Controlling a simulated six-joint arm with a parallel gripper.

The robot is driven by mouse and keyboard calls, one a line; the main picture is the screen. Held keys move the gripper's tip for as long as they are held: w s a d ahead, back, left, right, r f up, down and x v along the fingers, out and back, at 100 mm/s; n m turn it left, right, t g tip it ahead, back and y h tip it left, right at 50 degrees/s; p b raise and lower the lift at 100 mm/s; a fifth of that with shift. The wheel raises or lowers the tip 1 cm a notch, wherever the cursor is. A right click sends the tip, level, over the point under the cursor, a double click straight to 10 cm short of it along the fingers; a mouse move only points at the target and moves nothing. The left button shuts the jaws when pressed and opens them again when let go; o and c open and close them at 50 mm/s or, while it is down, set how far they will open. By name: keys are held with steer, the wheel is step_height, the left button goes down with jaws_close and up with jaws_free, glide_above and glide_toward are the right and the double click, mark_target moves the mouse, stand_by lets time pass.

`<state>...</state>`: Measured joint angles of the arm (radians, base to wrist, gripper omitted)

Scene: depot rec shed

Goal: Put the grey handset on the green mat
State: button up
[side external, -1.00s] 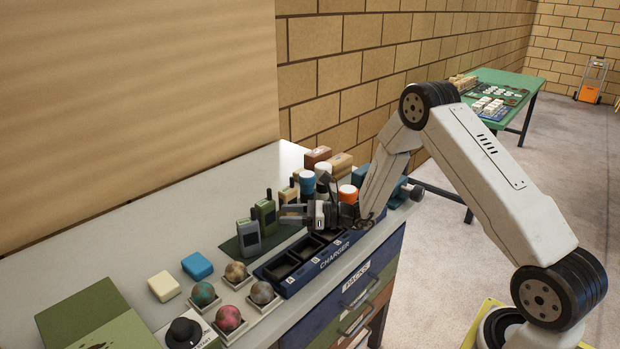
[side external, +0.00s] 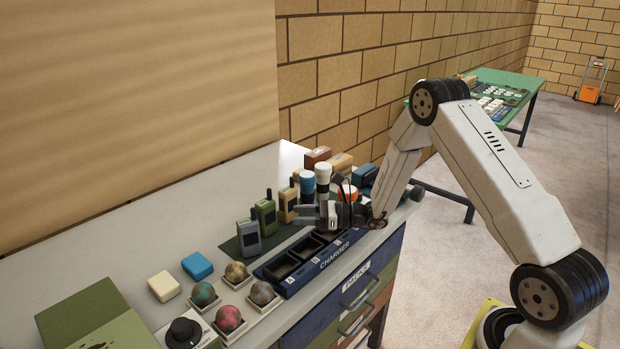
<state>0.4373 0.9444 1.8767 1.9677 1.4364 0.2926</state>
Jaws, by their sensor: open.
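The grey handset (side external: 249,238) stands upright on the dark green mat (side external: 283,236), near the mat's left end. A green handset (side external: 266,215) and a tan handset (side external: 287,206) stand in a row behind it. My gripper (side external: 300,215) is open, with its fingers pointing left. It is to the right of the grey handset and clear of it, above the far part of the charger. Nothing shows between its fingers. The gripper hides part of the charger's far end.
The blue charger (side external: 335,254) with dark slots lies along the bench's front edge. Several balls in white trays (side external: 229,328) sit to its left. Blue (side external: 197,265) and cream (side external: 164,286) blocks lie further left. Capped cylinders (side external: 323,172) and boxes crowd behind my gripper.

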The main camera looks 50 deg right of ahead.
steer(key=s+a+n+g, duration=1)
steer(key=s+g, duration=0.1)
steer(key=s+d+r+n+h, duration=0.1)
steer(key=s+d+n+h, duration=0.1)
steer(key=s+n+h, duration=0.3)
steer(key=s+d+r+n+h, duration=0.2)
steer(key=s+n+h, duration=0.4)
steer(key=n, duration=0.6)
steer(key=shift+d+n+h, duration=0.15)
steer(key=shift+n+h, duration=0.25)
steer(key=shift+o, duration=0.2)
steer(key=shift+s, duration=0.1)
steer(key=o, duration=0.6)
steer(key=shift+f, duration=0.1)
